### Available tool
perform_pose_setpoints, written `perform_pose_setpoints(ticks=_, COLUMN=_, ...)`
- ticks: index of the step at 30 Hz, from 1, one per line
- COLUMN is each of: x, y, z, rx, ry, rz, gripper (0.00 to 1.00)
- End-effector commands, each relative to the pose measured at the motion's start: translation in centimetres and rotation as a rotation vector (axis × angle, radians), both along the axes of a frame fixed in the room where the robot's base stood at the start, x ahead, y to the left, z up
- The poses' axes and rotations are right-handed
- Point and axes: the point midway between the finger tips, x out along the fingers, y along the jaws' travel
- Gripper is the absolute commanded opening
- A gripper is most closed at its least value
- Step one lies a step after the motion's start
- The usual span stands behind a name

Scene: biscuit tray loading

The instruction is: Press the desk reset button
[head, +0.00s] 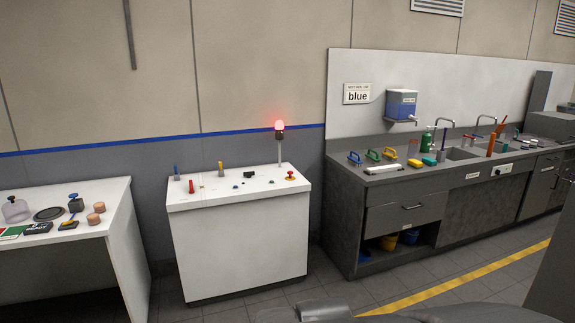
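A white desk (238,238) stands against the wall in the middle of the head view. A lit red beacon (280,126) stands on a post at the desk's back edge. My gripper is not in view.
Small blue, yellow and red items stand on the desk top. A white table (116,205) with jars and tools is at left. A dark sink counter (352,195) is close at right. Open floor (270,306) lies before the desk, with a yellow line (455,277) at right.

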Motion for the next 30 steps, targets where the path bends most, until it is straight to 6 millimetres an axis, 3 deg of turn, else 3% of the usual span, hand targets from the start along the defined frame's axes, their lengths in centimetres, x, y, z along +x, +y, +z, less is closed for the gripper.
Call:
perform_pose_setpoints(ticks=10, x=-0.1, y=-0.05, z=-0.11, rx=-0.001, ry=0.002, rz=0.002, gripper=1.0)
perform_pose_setpoints(ticks=25, x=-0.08, y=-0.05, z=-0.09, rx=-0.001, ry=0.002, rz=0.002, gripper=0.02)
perform_pose_setpoints(ticks=30, x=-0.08, y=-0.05, z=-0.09, rx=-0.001, ry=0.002, rz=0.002, gripper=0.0)
